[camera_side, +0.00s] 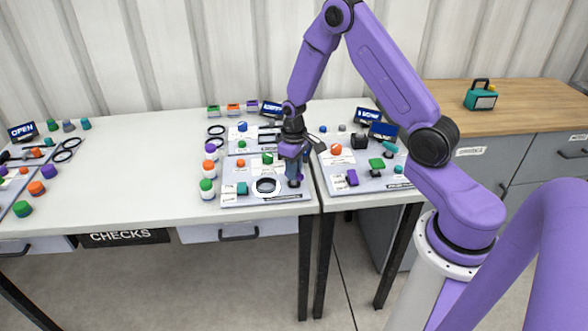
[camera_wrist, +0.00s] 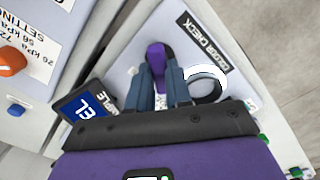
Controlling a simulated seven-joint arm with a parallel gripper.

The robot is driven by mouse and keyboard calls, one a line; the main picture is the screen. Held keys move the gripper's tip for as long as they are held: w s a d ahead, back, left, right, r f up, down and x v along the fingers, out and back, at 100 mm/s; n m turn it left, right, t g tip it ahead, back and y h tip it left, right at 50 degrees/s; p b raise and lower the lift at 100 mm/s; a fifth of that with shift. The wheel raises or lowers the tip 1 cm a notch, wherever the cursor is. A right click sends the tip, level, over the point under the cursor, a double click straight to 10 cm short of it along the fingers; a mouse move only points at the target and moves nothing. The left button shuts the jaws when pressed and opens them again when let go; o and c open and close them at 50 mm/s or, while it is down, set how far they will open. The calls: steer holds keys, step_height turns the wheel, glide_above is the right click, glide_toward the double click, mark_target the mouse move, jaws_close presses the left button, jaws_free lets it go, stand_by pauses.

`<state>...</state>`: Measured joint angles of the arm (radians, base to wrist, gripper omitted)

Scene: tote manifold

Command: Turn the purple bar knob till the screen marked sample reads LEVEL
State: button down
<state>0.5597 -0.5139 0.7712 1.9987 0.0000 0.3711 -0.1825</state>
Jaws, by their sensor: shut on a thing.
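The purple bar knob (camera_wrist: 155,55) stands on a pale panel (camera_wrist: 130,50) in the wrist view, with its far end showing past my fingertips. My gripper (camera_wrist: 159,68) is shut on it, one blue-grey finger on each side. The screen marked sample (camera_wrist: 84,107) is at the left of the fingers, tilted in the picture. In the side view my gripper (camera_side: 293,172) points down at the right end of the front panel (camera_side: 235,201), and the knob is mostly hidden there.
A white-and-black ring (camera_wrist: 205,84) is close to the right of my fingers. An orange knob (camera_wrist: 12,62) and a blue knob (camera_wrist: 15,110) stand on a neighbouring panel. A teal block (camera_side: 242,188) and several caps are nearby. The table's front edge is close.

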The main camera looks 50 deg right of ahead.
stand_by(0.3)
steer(key=c, duration=1)
jaws_free()
steer(key=shift+c, duration=0.2)
step_height(320, 180, up, 18)
steer(key=shift+f, duration=0.25)
steer(key=shift+a, duration=0.1)
steer(key=s+a+r+n, duration=0.2)
steer(key=s+a+n, duration=0.1)
steer(key=s+a, duration=0.4)
steer(key=s+a+n, duration=0.3)
steer(key=s+n, duration=0.1)
steer(key=s, duration=0.7)
steer(key=s+a+n, duration=0.3)
steer(key=s+n, duration=0.1)
steer(key=s, duration=0.7)
steer(key=shift+s+a+r, duration=0.25)
steer(key=shift+a+r, duration=0.05)
steer(key=shift+a, duration=0.1)
